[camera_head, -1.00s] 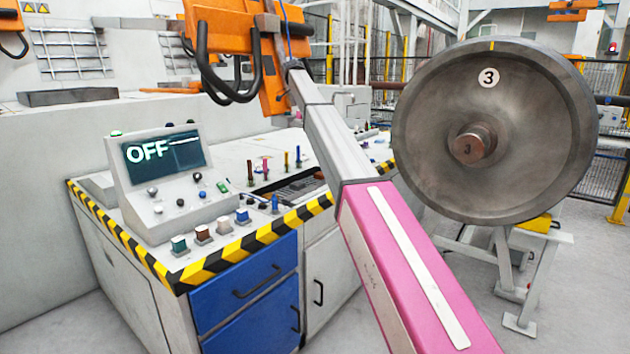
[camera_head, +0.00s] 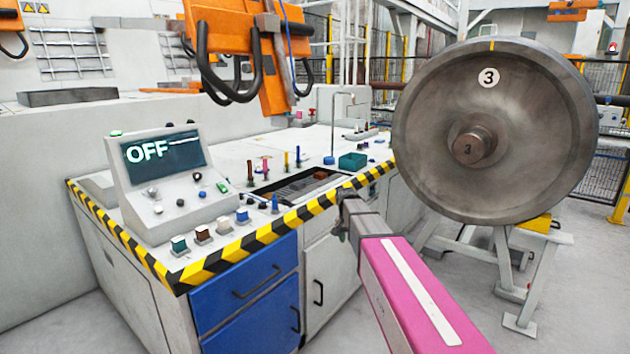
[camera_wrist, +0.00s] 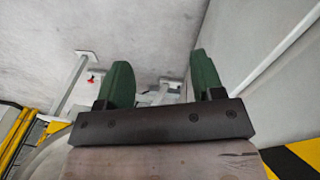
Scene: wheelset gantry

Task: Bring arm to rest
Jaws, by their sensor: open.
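My gripper (camera_wrist: 160,78) shows in the wrist view with its two green fingers apart and nothing between them. In the head view my pink arm comes up from the bottom right. Its grey end part is folded low, just in front of the bench's striped edge, left of the large wheel. The fingers cannot be made out in the head view.
The bench (camera_head: 232,243) has a striped edge, a control panel reading OFF (camera_head: 163,160), a sink and blue drawers (camera_head: 248,283). A large wheel marked 3 (camera_head: 540,130) stands at right on a grey stand (camera_head: 540,275). Orange equipment (camera_head: 230,30) hangs above. Grey floor lies below.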

